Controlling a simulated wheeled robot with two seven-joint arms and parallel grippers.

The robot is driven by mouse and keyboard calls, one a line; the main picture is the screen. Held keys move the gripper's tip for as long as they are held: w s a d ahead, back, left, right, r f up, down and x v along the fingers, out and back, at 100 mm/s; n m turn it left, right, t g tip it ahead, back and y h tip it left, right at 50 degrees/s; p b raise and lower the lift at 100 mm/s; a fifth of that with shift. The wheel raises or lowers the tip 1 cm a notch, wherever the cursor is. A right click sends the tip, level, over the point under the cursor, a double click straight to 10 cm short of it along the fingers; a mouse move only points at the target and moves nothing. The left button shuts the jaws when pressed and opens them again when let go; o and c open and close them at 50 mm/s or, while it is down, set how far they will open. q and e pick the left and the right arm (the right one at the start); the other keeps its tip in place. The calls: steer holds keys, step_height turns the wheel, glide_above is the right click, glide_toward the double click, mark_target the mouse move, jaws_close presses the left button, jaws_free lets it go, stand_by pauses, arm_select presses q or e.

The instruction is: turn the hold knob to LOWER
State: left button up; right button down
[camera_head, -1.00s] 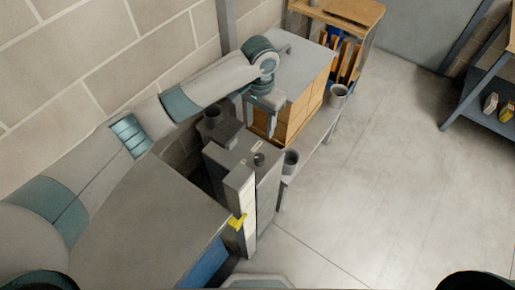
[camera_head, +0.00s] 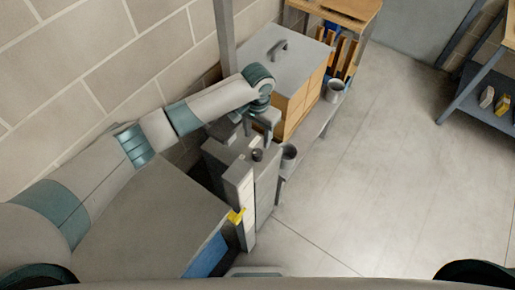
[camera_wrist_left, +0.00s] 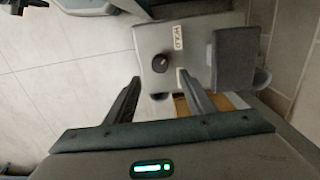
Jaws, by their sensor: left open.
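The dark round hold knob (camera_head: 257,155) sits on top of a grey box (camera_head: 229,154). It also shows in the left wrist view (camera_wrist_left: 160,66), beside a small white label (camera_wrist_left: 178,38) that seems to read HOLD. My left gripper (camera_head: 258,134) is above the box, just behind the knob in the head view. In the left wrist view my left gripper (camera_wrist_left: 159,77) is open and empty, one finger on each side below the knob, apart from it. The knob's pointer direction and a LOWER mark are too small to tell. My right gripper is out of view.
A darker grey block (camera_wrist_left: 236,57) rises from the box beside the label. A wooden-sided case (camera_head: 290,75) with a grey lid and handle stands behind. Grey cups (camera_head: 288,156) stand on the bench.

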mark_target(257, 152)
arm_select(q)
step_height(257, 152, down, 10)
steer(key=shift+r+p, duration=0.2)
steer(key=shift+p, duration=0.5)
steer(key=c, duration=1.1)
